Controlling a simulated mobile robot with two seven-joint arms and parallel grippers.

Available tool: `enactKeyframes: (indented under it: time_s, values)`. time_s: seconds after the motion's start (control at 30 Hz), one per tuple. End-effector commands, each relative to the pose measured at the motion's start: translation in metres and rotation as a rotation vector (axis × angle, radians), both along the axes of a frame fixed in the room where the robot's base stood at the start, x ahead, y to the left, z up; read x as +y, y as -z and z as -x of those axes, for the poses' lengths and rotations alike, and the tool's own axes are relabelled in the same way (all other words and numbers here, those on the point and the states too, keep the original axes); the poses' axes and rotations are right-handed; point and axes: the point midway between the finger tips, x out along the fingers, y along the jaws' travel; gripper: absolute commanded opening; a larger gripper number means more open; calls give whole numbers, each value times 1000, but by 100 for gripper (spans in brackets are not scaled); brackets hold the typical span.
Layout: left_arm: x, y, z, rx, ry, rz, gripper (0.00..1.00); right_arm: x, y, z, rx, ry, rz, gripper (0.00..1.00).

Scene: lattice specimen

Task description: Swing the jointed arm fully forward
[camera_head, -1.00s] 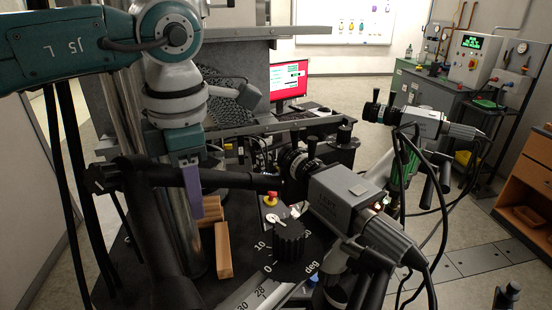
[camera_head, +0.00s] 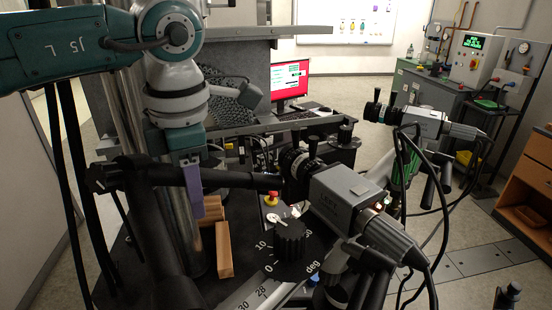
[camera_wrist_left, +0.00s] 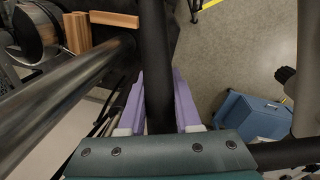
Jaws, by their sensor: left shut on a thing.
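The jointed arm is a black tube (camera_head: 240,180) running sideways from a black joint block (camera_head: 118,174) at the left. Its right end lies near the lens of a grey camera marked with a label (camera_head: 345,195). My left gripper (camera_head: 192,190) comes down from above with its purple fingers at the tube, partway along it. In the left wrist view the black tube (camera_wrist_left: 155,65) passes between the two purple fingers (camera_wrist_left: 158,105), which are shut on it. My right gripper is not seen.
A dial with degree marks and a black knob (camera_head: 289,240) sits below the tube. Wooden blocks (camera_head: 223,250) stand beside a metal column (camera_head: 180,235). A second grey camera (camera_head: 420,122) is at the right. A blue case (camera_wrist_left: 250,115) stands on the floor.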

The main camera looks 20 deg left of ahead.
Motion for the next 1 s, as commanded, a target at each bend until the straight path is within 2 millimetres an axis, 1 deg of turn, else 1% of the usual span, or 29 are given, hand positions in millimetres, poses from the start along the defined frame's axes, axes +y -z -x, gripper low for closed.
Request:
enactKeyframes:
  time_s: [0.3, 0.37, 0.5, 0.63, 0.73, 0.97, 1.0]
  values:
    - [1, -1, 1, 0, -6, 0, 0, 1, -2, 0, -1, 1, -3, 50]
    - [4, -2, 4, 1, -25, 0, 0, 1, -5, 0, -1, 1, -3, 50]
    - [17, -3, 17, 3, -106, -1, 0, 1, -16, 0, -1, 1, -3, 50]
    - [27, -2, 27, 4, -175, -1, 0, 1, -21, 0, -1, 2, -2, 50]
    - [30, -1, 31, 3, -202, 0, 0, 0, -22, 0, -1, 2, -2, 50]
    - [31, 0, 31, 1, -209, 2, 0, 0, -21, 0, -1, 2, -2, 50]
    - [31, 0, 31, 1, -209, 2, 36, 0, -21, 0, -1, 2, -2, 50]
